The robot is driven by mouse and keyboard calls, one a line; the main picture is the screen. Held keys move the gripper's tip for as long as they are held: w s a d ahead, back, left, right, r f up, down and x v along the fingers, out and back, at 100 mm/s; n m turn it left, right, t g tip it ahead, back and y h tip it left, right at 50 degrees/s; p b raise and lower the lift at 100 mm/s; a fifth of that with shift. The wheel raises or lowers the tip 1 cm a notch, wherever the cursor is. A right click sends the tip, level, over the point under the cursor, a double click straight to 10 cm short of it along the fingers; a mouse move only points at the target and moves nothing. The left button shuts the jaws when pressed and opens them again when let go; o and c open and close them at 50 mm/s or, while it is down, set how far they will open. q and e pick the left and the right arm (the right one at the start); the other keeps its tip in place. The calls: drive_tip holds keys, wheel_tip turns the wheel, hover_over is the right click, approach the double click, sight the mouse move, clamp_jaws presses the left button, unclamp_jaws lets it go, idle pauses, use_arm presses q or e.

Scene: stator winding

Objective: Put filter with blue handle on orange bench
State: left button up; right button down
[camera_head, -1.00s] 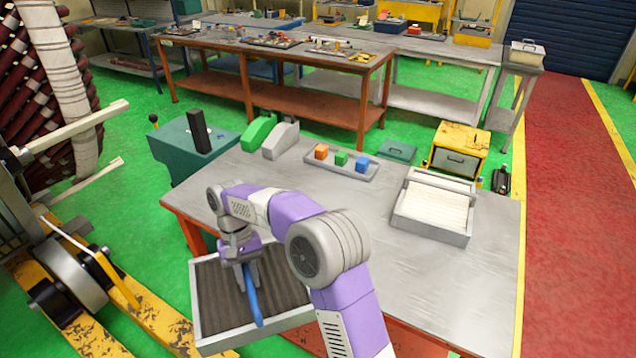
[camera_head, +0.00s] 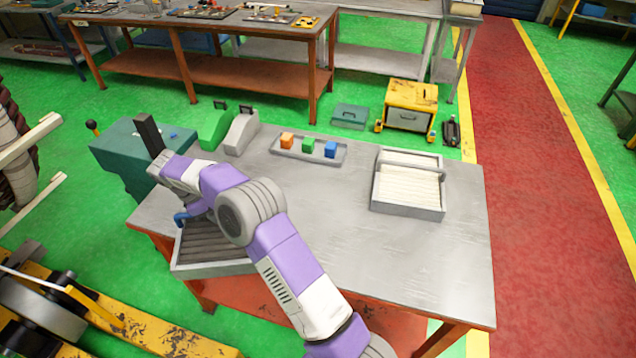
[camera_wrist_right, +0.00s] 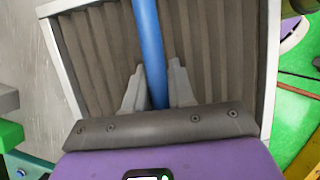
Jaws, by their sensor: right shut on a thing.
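The filter with the blue handle has a light rim and dark grey pleats (camera_head: 213,245). It is at the left front corner of the orange-framed bench (camera_head: 330,250), whose top is grey. The filter looks level, overlapping the bench's left edge in the head view; I cannot tell whether it touches the top. My right gripper (camera_wrist_right: 157,78) is shut on the blue handle (camera_wrist_right: 149,40), with one finger on each side. In the head view my right arm hides the filter's right part and most of the gripper. My left gripper is not in view.
A white-pleated filter (camera_head: 408,210) sits on the bench's right side. A grey tray (camera_head: 270,147) with orange, green and blue blocks lies at the back. Green and grey stands (camera_head: 240,132) and a dark green machine (camera_head: 118,160) are at the back left. The bench's middle is clear.

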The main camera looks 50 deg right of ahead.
drive_tip(key=w+d+r+n+t+p, duration=0.1)
drive_tip(key=w+d+n+p, duration=0.1)
drive_tip(key=d+n, duration=0.1)
drive_tip(key=w+d+r+n+t+p, duration=0.1)
drive_tip(key=w+d+r+n+p, duration=0.1)
drive_tip(key=d+n, duration=0.1)
drive_tip(key=w+d+r+n+t+p, duration=0.1)
drive_tip(key=w+d+n+t+p, duration=0.1)
drive_tip(key=n, duration=0.3)
drive_tip(key=shift+w+d+r+n+h+p, duration=0.1)
drive_tip(key=shift+d+r+n+h+p, duration=0.25)
drive_tip(key=shift+d+p, duration=0.3)
drive_tip(key=shift+w+d+r+n+t, duration=0.1)
drive_tip(key=shift+w+d+n+t, duration=0.35)
drive_tip(key=shift+n, duration=0.2)
drive_tip(key=shift+f+p, duration=0.3)
drive_tip(key=shift+f, duration=4.75)
drive_tip(key=shift+s, duration=0.1)
drive_tip(key=c, duration=1.4)
unclamp_jaws()
drive_tip(key=shift+f, duration=0.2)
drive_tip(key=o, duration=0.4)
drive_tip(key=shift+o, duration=0.2)
drive_tip(key=shift+r, duration=0.1)
